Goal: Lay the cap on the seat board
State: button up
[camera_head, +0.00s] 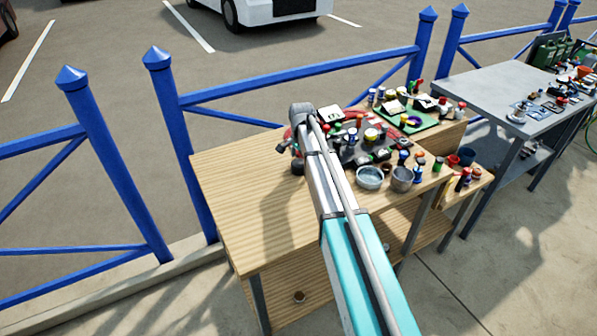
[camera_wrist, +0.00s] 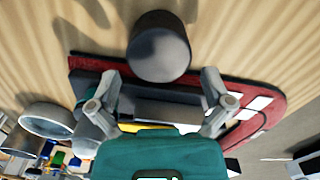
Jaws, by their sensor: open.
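A dark grey round piece (camera_wrist: 160,52), which looks like the cap, stands between and just beyond my fingertips in the wrist view. It casts a shadow on pale wood. It also shows as a dark round shape (camera_head: 298,167) below my gripper in the head view. The pale wooden top (camera_head: 235,185), likely the seat board, has a wide bare left part. My gripper (camera_wrist: 160,94) is open, its two fingers apart with nothing clamped between them. In the head view my gripper (camera_head: 291,146) is over the wooden top and partly hidden by my arm.
A red-edged dark panel (camera_wrist: 265,100) lies under and beyond my fingers. A glass bowl (camera_head: 370,177), a metal cup (camera_head: 402,179) and several small bottles crowd the right part. A blue railing (camera_head: 300,73) runs behind. A grey table (camera_head: 500,95) stands at right.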

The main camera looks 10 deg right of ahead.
jog(key=shift+f+b, duration=0.5)
jog(key=shift+f, duration=0.3)
jog(key=shift+c, duration=0.3)
jog(key=c, duration=1)
jog(key=shift+r, duration=0.2)
notch_tip(320, 180, up, 3)
jog(key=p, duration=0.3)
jog(key=shift+f, duration=0.15)
jog(key=s+r+p, duration=0.3)
jog(key=s, duration=0.1)
jog(key=s+r+p, duration=0.3)
jog(key=s, duration=0.2)
jog(key=s+r+p, duration=0.4)
jog(key=s, duration=0.1)
jog(key=shift+a, duration=0.35)
